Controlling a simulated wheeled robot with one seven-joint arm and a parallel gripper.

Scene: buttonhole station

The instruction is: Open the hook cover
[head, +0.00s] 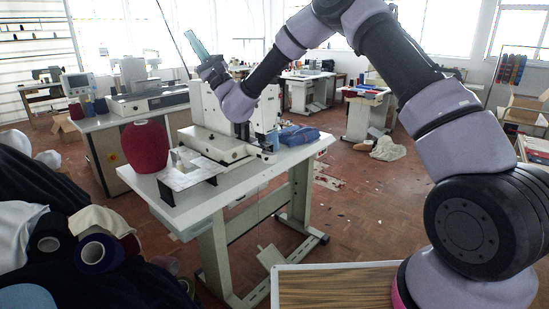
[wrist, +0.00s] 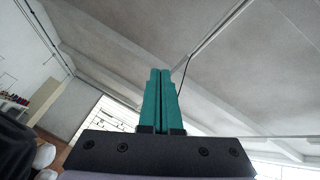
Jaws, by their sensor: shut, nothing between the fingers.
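The white buttonhole sewing machine (head: 265,108) stands on a pale table in the middle of the head view. The hook cover cannot be told apart on the machine at this size, nor whether it is open or shut. My gripper (head: 189,34) is up in the air above the machine, its teal fingers pointing up and to the left. In the wrist view, the two fingers of my gripper (wrist: 160,72) are pressed together with nothing between them, against the ceiling. My arm link passes just above the machine's head.
A dark red thread cone (head: 145,146) and a small white-topped stand (head: 190,172) are on the table (head: 250,172), left of the machine. Blue cloth (head: 298,135) lies to its right. Dark cloth and thread cones fill the lower left. A wood-topped surface (head: 335,288) is at bottom.

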